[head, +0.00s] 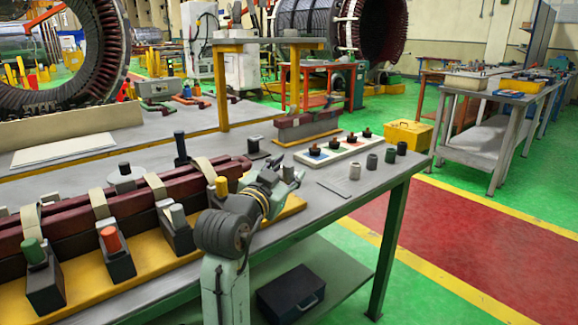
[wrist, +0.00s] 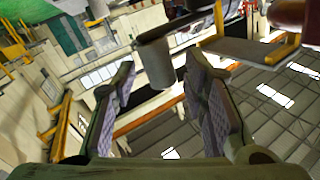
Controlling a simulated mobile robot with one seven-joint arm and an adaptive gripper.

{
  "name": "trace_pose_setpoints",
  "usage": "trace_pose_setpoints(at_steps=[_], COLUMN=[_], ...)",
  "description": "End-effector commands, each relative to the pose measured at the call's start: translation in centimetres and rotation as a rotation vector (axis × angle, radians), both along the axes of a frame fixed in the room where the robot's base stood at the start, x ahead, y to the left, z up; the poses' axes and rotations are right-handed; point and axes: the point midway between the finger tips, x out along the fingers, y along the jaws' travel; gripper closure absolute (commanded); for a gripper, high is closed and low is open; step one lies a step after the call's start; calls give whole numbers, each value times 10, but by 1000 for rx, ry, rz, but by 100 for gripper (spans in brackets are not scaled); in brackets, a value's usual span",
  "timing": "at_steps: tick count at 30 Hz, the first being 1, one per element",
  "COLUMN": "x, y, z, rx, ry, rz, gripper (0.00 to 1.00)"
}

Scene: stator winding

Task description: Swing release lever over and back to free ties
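A long dark-red wrapped bar (head: 130,198) lies along the yellow base (head: 155,258), with several tan ties (head: 101,204) looped over it. Along its front stand blocks with a green cap (head: 34,251), an orange cap (head: 110,240), a pale grey cap (head: 177,216) and a yellow cap (head: 221,187). An upright black handle (head: 180,147) stands behind the bar; I cannot tell which part is the release lever. My gripper (head: 284,174) is open and empty near the bar's right end. In the wrist view, a grey cylinder (wrist: 157,63) shows beyond and between the open fingers (wrist: 162,80), not gripped.
A white tray (head: 347,146) with several dark knobs lies right of my gripper, near several small cylinders (head: 372,161) and a flat plate (head: 345,184). A yellow box (head: 409,134) stands behind. A dark case (head: 290,293) is on the lower shelf. The red floor (head: 450,225) is clear.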

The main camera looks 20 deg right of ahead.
Motion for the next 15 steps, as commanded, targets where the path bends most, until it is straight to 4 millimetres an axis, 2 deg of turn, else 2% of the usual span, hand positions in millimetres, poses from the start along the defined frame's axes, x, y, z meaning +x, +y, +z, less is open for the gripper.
trace_pose_setpoints(at_steps=[5, 13, 15], x=[10, 11, 11], y=[-9, -10, -10], z=[0, 0, 0], rx=[-1, 0, 0], ry=[1, 0, 0], rz=[0, 1, 1], gripper=[60, 60, 63])
